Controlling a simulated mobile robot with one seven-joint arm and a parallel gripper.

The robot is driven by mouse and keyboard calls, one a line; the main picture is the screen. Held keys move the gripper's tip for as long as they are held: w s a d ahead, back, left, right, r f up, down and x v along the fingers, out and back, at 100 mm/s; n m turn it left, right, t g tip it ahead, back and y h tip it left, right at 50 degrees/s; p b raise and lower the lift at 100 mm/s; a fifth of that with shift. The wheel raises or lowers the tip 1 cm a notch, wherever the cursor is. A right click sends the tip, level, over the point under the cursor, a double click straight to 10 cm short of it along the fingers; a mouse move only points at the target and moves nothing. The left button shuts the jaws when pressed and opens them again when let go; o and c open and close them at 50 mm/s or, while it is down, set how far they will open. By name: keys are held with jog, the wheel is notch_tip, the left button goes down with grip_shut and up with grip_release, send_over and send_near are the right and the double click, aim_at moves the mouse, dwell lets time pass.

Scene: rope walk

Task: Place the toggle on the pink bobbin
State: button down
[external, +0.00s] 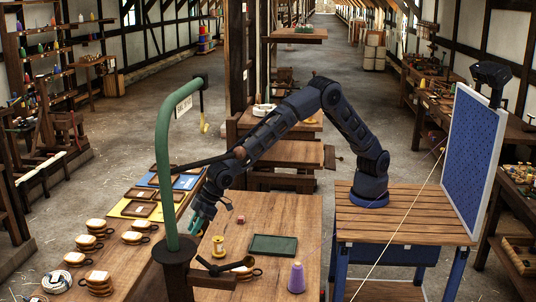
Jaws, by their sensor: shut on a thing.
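My gripper (197,224), with teal fingers, points down at the left edge of the wooden table, behind the green post. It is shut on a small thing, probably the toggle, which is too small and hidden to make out. A small pinkish-red piece (240,219) sits on the table to the right of the gripper; I cannot tell if it is the pink bobbin. A yellow spool (218,246) stands upright in front of the gripper and to its right. A purple cone-shaped bobbin (296,277) stands near the table's front right.
A dark green tray (273,246) lies mid-table. A green curved post (163,150) on a dark stand with black handles rises close in front of the gripper. Several round tan pieces and brown frames fill the left bench. The table's back right is clear.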

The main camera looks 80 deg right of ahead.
notch_tip(320, 180, down, 17)
jog(key=shift+r, duration=0.2)
dwell(0.4)
jog(key=shift+f, duration=0.15)
jog(key=c, duration=1.3)
grip_release()
jog(key=shift+o, duration=0.2)
